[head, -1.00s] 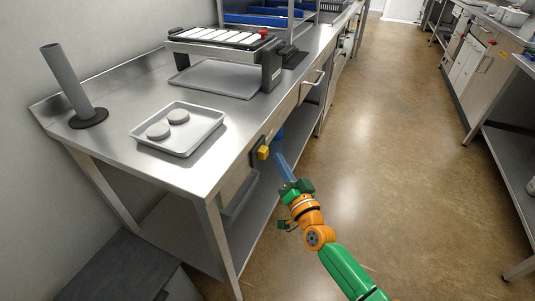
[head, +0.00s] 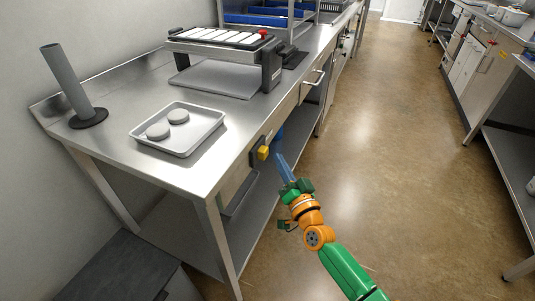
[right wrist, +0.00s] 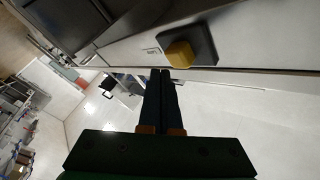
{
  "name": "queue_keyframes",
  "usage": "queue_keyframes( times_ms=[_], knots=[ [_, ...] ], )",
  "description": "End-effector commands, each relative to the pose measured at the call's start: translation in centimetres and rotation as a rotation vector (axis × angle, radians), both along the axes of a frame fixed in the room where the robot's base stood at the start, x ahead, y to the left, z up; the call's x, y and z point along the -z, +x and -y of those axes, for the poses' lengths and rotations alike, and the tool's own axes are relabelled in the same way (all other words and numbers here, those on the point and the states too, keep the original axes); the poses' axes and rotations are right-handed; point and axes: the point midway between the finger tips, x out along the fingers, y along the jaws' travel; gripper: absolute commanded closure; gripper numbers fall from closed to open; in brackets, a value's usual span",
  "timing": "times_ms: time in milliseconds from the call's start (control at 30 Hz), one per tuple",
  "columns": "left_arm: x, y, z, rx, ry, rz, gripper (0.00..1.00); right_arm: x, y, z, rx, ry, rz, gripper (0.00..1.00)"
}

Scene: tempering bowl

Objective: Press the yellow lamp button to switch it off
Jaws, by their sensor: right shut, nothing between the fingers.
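The yellow lamp button (head: 263,152) sticks out from a dark plate on the front side of the steel table. In the right wrist view the yellow button (right wrist: 180,54) sits on its dark square plate (right wrist: 203,44), above and slightly right of the fingertips. My right gripper (head: 279,157) is shut and empty, just right of the button in the head view, with a gap between them. Its two blue fingers (right wrist: 161,72) lie together in the right wrist view. My left gripper is not in view.
The steel table (head: 118,101) holds a white tray (head: 152,153) with two grey discs, a grey post (head: 66,78) on a round base, and a black-framed device (head: 271,70) with a red knob. Open floor (head: 385,150) lies to the right.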

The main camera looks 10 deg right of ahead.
Motion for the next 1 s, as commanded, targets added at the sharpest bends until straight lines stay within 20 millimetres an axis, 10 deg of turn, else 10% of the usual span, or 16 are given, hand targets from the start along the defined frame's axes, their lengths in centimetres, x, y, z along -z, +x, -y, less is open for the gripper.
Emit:
queue_keyframes(
  times_ms=[1000],
  knots=[
    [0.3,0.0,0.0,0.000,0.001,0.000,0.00,0.0,0.8,-1.2,0.001,0.000,0.000,1.00]
  ],
)
